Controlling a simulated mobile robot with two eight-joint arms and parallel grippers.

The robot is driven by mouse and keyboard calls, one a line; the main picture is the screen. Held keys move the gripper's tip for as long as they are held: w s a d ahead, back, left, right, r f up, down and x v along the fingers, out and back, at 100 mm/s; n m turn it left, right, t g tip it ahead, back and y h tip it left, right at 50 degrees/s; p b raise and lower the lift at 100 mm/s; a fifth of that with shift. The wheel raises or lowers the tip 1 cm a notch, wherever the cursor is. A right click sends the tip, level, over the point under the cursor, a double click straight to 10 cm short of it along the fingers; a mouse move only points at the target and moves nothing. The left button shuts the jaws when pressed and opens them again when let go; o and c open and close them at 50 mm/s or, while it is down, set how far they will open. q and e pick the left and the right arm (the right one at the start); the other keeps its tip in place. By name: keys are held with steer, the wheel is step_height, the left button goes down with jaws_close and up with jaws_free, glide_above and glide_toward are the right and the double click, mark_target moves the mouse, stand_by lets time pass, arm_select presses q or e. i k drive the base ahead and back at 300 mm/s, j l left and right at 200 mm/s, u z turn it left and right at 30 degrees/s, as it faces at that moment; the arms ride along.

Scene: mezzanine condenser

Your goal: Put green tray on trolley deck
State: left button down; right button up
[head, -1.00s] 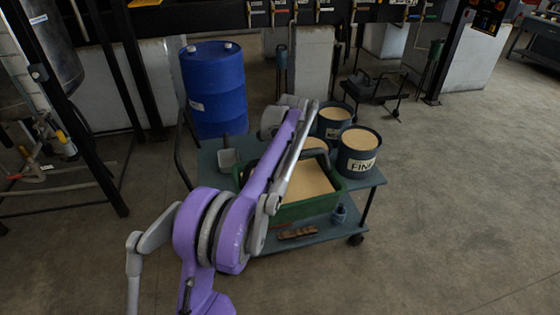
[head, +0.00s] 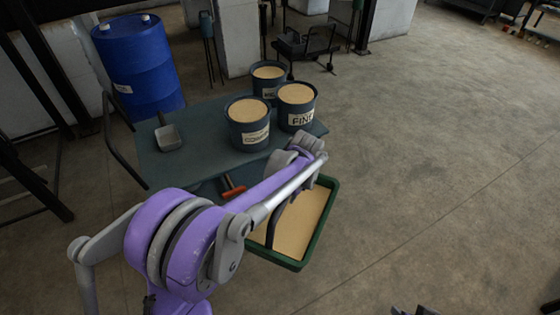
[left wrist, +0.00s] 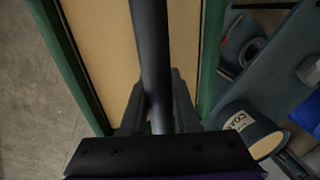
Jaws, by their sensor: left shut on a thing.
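The green tray (head: 320,226) is filled level with sand-coloured material and has a dark bar handle across it. My left gripper (left wrist: 157,112) is shut on that handle, with a finger on each side of the bar in the left wrist view. In the head view my purple arm covers the gripper and the tray's left part. The tray hangs just off the near right side of the blue-grey trolley deck (head: 200,165), with floor showing around its right side. A dark piece at the bottom edge, possibly my right gripper (head: 415,311), is barely visible.
A coarse-labelled bucket (head: 248,124), a FINE bucket (head: 297,106) and a third bucket (head: 268,80) crowd the deck's far right. A grey scoop (head: 168,138) lies at its left. The near middle is bare. A blue drum (head: 138,65) stands behind.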

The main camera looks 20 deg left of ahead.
mark_target(317, 43)
steer(key=i, duration=0.45)
steer(key=i+z, duration=0.15)
steer(key=i, duration=0.25)
steer(key=i+j+z, duration=0.15)
steer(key=i, duration=0.25)
steer(key=i+z, duration=0.55)
steer(key=i, duration=0.2)
steer(key=i+z, duration=0.25)
steer(key=i, duration=0.55)
steer(key=i+u, duration=0.5)
steer(key=i, duration=0.25)
steer(key=i+u, duration=1.2)
steer(key=u, duration=0.15)
steer(key=i+u, duration=0.55)
steer(key=i, duration=0.15)
